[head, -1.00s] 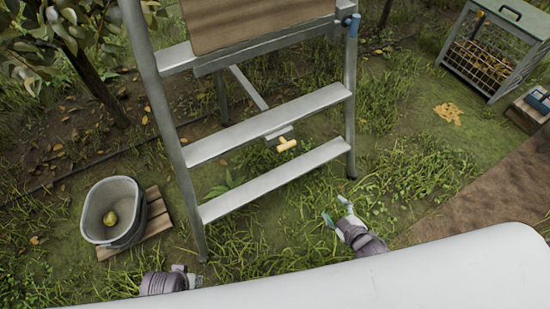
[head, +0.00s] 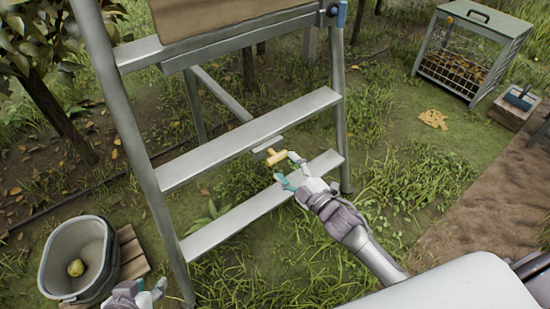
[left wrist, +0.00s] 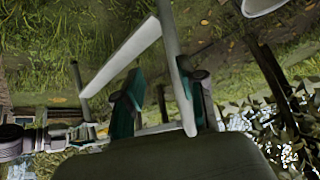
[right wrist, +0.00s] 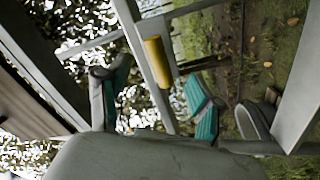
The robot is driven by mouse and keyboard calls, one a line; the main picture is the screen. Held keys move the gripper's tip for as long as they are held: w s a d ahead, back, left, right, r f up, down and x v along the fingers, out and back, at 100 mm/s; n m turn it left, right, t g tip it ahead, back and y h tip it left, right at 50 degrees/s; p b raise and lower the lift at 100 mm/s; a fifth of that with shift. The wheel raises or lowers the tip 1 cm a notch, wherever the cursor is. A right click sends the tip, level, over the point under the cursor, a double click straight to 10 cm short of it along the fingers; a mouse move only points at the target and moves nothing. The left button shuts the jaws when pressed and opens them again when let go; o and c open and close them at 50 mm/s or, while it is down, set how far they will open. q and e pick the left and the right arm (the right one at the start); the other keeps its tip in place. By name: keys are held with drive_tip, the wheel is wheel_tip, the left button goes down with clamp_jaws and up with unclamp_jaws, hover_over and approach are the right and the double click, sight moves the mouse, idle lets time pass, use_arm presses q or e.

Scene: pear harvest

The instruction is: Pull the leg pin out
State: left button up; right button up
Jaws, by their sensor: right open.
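The leg pin's yellow T-shaped handle (head: 275,158) sits under the middle step of the grey metal stepladder (head: 250,140). In the right wrist view the handle (right wrist: 157,60) is ahead of my fingers, near the gap between them. My right gripper (head: 290,170) is open with teal finger pads, just in front of the handle; I cannot tell if a finger touches it. The pin's shaft is hidden.
A grey bucket (head: 60,245) with a pear (head: 76,267) stands by a wooden pallet (head: 130,255) at left. A wire-sided crate (head: 465,55) and a small wooden box (head: 515,108) stand at back right.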

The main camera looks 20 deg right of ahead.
sight(275, 154)
drive_tip(key=x, duration=0.4)
drive_tip(key=shift+w+b, duration=0.2)
drive_tip(key=shift+b, duration=0.15)
use_arm(q)
drive_tip(key=shift+w+d+r+t+h, duration=0.15)
drive_tip(key=shift+w+d+r+t, duration=0.15)
drive_tip(key=shift+w+r+t, duration=0.35)
drive_tip(key=shift+w+d+r+t+h, duration=0.1)
drive_tip(key=shift+w+d+r+t, duration=0.25)
drive_tip(key=shift+w, duration=0.5)
drive_tip(key=shift+w+d+r+t+h, duration=0.2)
drive_tip(key=shift+w+r+t, duration=0.35)
drive_tip(key=shift+w, duration=0.2)
use_arm(e)
drive_tip(key=shift+w+a, duration=0.25)
drive_tip(key=shift+w, duration=0.35)
clamp_jaws()
